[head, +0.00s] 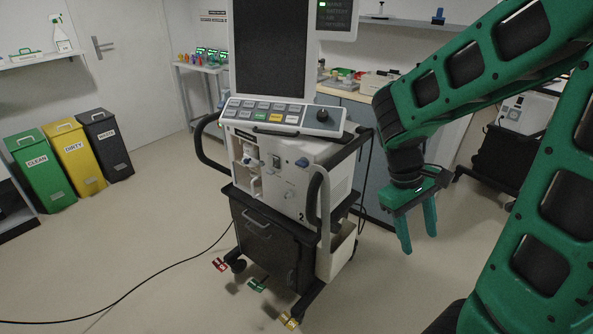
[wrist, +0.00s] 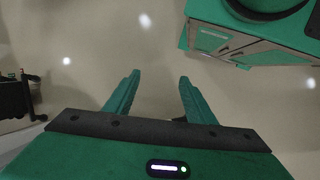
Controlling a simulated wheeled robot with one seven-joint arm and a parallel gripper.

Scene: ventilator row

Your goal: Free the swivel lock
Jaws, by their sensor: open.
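The ventilator cart (head: 262,235), marked with a 2, stands in the middle of the head view. At its foot are a red pedal (head: 221,265), a green pedal (head: 257,285) and a yellow pedal (head: 289,320). Their markings are too small to read, so I cannot tell which is the swivel lock. My gripper (head: 418,236) points down to the right of the cart, well above the floor and apart from it. It is open and empty, with bare floor between its fingers in the wrist view (wrist: 160,80).
A black cable (head: 150,277) runs over the floor to the left of the cart. Green, yellow and black bins (head: 79,158) stand at the left wall. Another cart (head: 510,150) stands at the right behind my arm. The floor at front left is otherwise clear.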

